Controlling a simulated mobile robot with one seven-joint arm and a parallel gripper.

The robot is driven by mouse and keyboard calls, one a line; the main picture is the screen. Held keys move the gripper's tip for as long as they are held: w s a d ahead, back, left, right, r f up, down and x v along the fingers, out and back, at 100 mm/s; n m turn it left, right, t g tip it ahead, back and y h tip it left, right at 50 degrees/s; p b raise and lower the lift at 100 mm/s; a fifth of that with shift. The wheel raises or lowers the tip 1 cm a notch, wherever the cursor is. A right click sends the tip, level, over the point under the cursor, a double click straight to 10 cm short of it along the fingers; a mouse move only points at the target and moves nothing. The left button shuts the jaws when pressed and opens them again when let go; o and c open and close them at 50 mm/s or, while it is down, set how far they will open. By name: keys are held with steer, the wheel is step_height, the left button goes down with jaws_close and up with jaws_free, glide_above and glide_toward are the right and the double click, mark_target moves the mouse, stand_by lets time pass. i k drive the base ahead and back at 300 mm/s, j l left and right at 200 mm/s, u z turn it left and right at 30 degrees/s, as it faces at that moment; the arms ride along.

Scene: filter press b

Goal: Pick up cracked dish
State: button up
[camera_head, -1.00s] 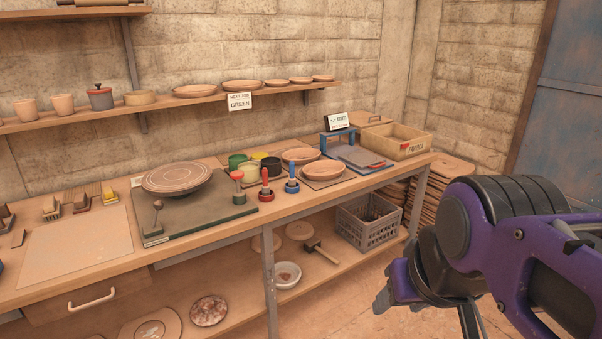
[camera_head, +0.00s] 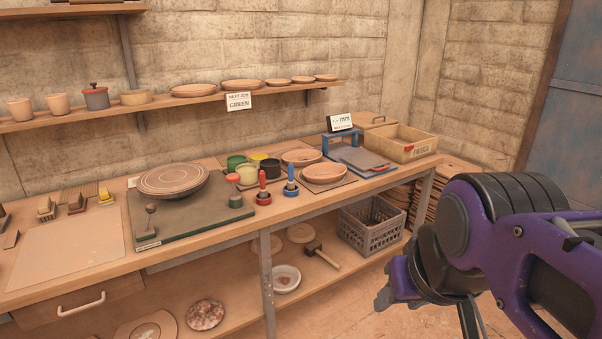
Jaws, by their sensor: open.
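Two terracotta oval dishes lie on the right half of the workbench: a front dish (camera_head: 325,173) on a dark square board and a back dish (camera_head: 301,157) just behind it. More shallow dishes stand on the wall shelf, including one at the left (camera_head: 193,91) and one in the middle (camera_head: 242,85). I cannot make out a crack on any dish from here. My gripper (camera_head: 392,294) is at the lower right, in front of the bench and well apart from the dishes. It is open and empty, partly hidden by my purple and black arm.
The workbench (camera_head: 75,253) also carries a turntable with a striped disc (camera_head: 172,180), glaze pots, red and blue handled tools, a blue-framed gauge (camera_head: 341,141) and a wooden box (camera_head: 399,143). A grey crate (camera_head: 372,226) stands on the lower shelf. Floor in front is clear.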

mark_target(324, 172)
steer(key=i+l+u, duration=0.1)
steer(key=i+l, duration=0.2)
steer(key=i+l+u, duration=0.1)
steer(key=i+l, duration=0.15)
steer(key=l, duration=0.15)
steer(key=i+l+u, duration=0.1)
steer(key=i+l, duration=0.2)
steer(key=i+l+u, duration=0.1)
steer(key=i+l, duration=0.15)
steer(key=l, duration=0.25)
